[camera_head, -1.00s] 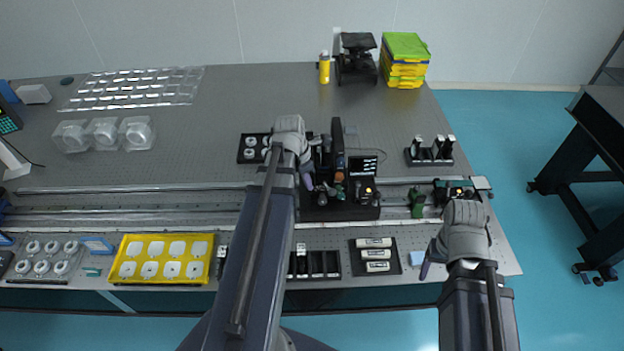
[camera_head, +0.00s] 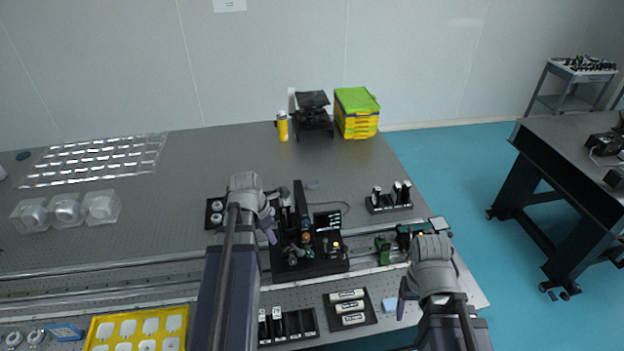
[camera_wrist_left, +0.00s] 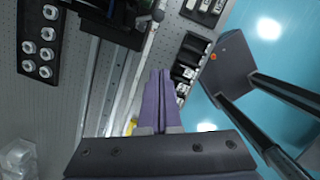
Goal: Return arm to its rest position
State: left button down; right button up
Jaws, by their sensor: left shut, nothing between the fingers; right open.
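My left arm reaches in from the bottom of the head view, and its gripper (camera_head: 270,230) is beside the black optical fixture (camera_head: 312,267). In the left wrist view the two purple fingers (camera_wrist_left: 158,100) are pressed together with nothing between them. They are above the table, over the rail area. My right gripper (camera_head: 402,300) is at the table's front right, near a small light-blue block (camera_head: 389,305). Its fingers are small in the head view and mostly hidden by the wrist.
A black tray of white cylinders (camera_head: 365,317) and a slotted black rack (camera_head: 289,340) lie along the front. A yellow tray (camera_head: 182,314) is at lower left. A black holder (camera_head: 389,207) stands to the right. The back middle of the table (camera_head: 215,160) is clear.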

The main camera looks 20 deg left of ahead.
pick_arm(q)
jog(key=s+d+f+m+b, duration=0.2)
jog(key=d+f+m+b, duration=0.4)
jog(key=d+m, duration=0.4)
jog(key=s+d+f+m+g+y+b, duration=0.1)
jog(key=s+d+f+m+b, duration=0.1)
jog(key=d+f+m+b, duration=0.4)
jog(key=s+d+f+m+g+y+b, duration=0.1)
jog(key=d+f+m+b, duration=0.5)
jog(key=d+m, duration=0.7)
jog(key=s+m, duration=0.1)
jog(key=m, duration=0.3)
jog(key=shift+s+d+f+m, duration=0.15)
jog(key=shift+s+d+m, duration=0.2)
jog(key=shift+m, duration=0.05)
